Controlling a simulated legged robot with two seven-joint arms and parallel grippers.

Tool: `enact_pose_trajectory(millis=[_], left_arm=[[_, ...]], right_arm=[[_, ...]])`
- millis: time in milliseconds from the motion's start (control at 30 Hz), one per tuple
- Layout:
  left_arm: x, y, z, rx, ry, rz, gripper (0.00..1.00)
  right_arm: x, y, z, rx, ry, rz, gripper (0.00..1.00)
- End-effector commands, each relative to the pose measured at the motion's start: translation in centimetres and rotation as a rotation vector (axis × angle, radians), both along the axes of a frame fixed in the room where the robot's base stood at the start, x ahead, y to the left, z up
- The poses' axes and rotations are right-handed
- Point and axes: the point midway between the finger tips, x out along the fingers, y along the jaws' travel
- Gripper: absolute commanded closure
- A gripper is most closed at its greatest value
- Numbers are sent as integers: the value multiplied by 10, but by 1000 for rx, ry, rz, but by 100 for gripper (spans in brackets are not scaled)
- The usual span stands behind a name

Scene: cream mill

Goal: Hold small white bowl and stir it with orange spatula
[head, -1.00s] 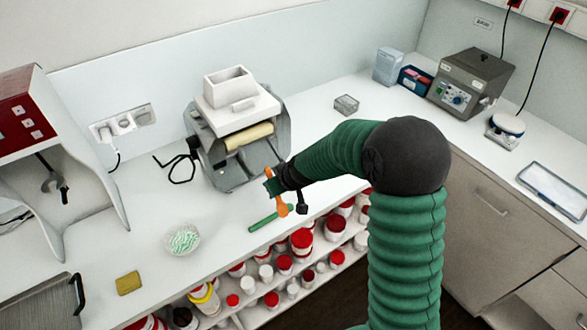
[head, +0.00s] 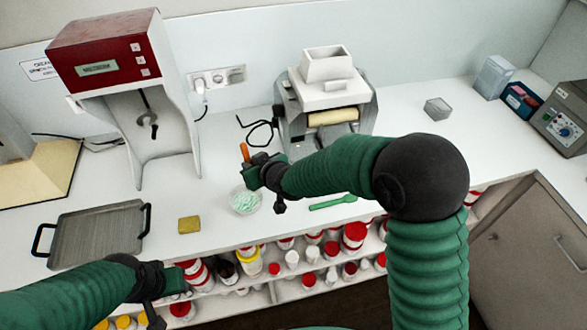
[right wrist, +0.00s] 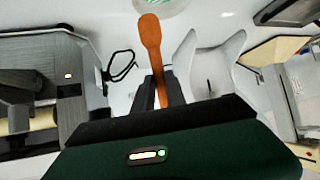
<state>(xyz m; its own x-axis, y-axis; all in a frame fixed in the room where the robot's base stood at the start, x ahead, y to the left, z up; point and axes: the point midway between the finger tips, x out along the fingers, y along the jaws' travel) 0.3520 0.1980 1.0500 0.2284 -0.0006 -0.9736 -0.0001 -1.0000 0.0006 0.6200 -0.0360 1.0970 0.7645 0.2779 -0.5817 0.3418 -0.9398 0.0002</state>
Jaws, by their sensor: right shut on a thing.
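The small white bowl (head: 241,206) with pale green and white contents stands on the counter near its front edge. Its lower rim also shows at the top of the right wrist view (right wrist: 163,6). My right gripper (head: 254,174) is shut on the orange spatula (head: 244,152), just above and behind the bowl, partly covering it in the head view. In the right wrist view the spatula (right wrist: 151,42) sticks out between the fingers, its broad end near the bowl. My left gripper (head: 168,286) is low at the counter's front edge, apart from the bowl; its opening is unclear.
A green spatula (head: 333,202) lies right of the bowl and a yellow sponge (head: 189,225) to its left. A grey tray (head: 97,235) is further left. A red and white machine (head: 118,55) and a roller mill (head: 326,92) stand behind. Jars fill the shelf below.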

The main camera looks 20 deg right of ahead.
Motion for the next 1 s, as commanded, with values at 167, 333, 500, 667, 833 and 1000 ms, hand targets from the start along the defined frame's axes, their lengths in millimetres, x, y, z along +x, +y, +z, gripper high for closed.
enact_pose_trajectory(millis=[167, 333, 500, 667, 833, 1000], left_arm=[[0, 0, 0, 0, 0, 0, 64], [0, 0, 0, 0, 0, 0, 64], [0, 0, 0, 0, 0, 0, 64], [0, 0, 0, 0, 0, 0, 64], [0, 0, 0, 0, 0, 0, 64], [0, 0, 0, 0, 0, 0, 64]], right_arm=[[-2, 32, 12, 12, -27, 43, 100], [-2, 34, 6, 13, -27, 45, 100], [-2, 34, -10, 11, -26, 45, 100], [-2, 34, -26, 11, -26, 45, 100], [-3, 35, -42, 12, -26, 46, 100], [-2, 34, -58, 12, -27, 45, 100]])
